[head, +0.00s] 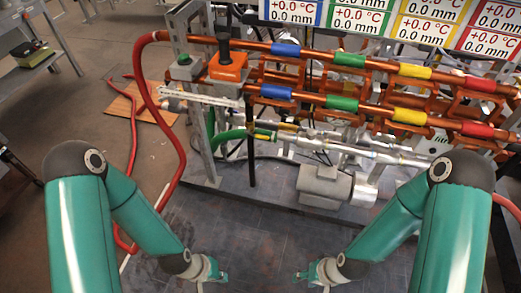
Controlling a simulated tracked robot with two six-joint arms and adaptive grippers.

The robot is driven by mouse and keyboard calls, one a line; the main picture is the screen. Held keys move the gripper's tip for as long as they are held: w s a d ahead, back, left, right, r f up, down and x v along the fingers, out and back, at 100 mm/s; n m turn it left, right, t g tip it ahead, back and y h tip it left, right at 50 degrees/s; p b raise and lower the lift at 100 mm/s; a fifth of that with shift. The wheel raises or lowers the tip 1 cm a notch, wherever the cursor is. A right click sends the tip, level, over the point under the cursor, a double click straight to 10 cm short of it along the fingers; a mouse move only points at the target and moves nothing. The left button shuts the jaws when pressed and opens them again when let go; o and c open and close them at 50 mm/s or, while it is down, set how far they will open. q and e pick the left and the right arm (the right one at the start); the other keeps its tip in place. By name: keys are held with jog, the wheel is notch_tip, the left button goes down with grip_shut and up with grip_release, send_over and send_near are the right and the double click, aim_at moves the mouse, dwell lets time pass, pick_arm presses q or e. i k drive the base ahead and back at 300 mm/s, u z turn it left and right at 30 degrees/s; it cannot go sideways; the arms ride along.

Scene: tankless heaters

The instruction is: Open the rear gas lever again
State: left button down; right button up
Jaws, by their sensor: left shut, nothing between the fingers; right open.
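I cannot make out for certain which part is the rear gas lever. Two small yellow pieces show on the lower piping, a nearer yellow piece (264,136) at the end of the green hose and a farther yellow piece (288,126) just behind it. My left gripper (215,275) is shut and empty, low in the head view, in front of the rig. My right gripper (312,276) is open and empty, a little to its right. Both are well short of the pipes and touch nothing that I can see.
Copper pipes (340,103) with coloured bands cross the rig. An orange block with a black knob (228,67) sits at its left. A grey motor (324,185) stands on the base plate. Red hoses (165,120) run down the left. The plate's front (255,235) is clear.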

aim_at(246, 131)
jog(key=k, duration=0.25)
jog(key=z, duration=0.1)
jog(key=i, duration=1.2)
jog(key=z, duration=0.3)
